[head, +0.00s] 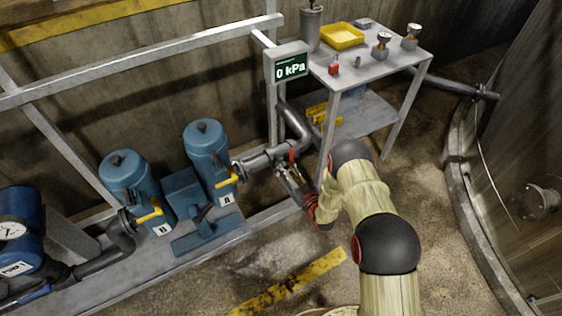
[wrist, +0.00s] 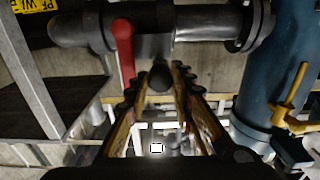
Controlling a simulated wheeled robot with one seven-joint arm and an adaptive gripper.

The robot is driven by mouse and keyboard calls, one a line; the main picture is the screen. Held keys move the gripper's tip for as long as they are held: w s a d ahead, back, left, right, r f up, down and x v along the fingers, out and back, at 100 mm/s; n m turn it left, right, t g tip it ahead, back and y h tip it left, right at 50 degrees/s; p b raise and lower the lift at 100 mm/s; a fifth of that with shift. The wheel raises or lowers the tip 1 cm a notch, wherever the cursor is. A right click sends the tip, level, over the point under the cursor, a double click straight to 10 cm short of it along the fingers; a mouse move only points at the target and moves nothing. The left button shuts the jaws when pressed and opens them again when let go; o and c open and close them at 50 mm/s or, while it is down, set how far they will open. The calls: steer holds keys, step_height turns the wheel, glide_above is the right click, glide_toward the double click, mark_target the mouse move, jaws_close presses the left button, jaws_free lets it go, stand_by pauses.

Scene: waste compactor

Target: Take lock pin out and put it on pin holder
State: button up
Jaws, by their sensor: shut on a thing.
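My gripper (head: 287,170) is at the dark pipe beside the table, just below a red lever (head: 292,154). In the wrist view my gripper (wrist: 161,78) has its two fingers closed around a dark, round-ended piece (wrist: 160,74) under the pipe. This piece looks to be the lock pin; its far end is hidden, so I cannot tell how far it sits in the pipe fitting. The red lever (wrist: 124,50) hangs just left of the fingertips. No pin holder is clearly marked; a small red block (head: 333,69) stands on the table's near left part.
The grey table (head: 372,82) also bears a yellow tray (head: 342,36), a grey cylinder (head: 311,28) and several small metal parts. A 0 kPa display (head: 290,69) stands beside it. Blue cylinders A (head: 208,160) and B (head: 137,190) stand left. A curved metal wall (head: 520,150) is right.

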jaws_close()
steer(key=shift+s+d, duration=0.25)
steer(key=shift+s, duration=0.2)
stand_by(0.6)
steer(key=p+v, duration=0.1)
steer(key=v, duration=0.6)
steer(key=shift+s+d, duration=0.25)
steer(key=shift+s, duration=0.05)
stand_by(1.3)
stand_by(0.4)
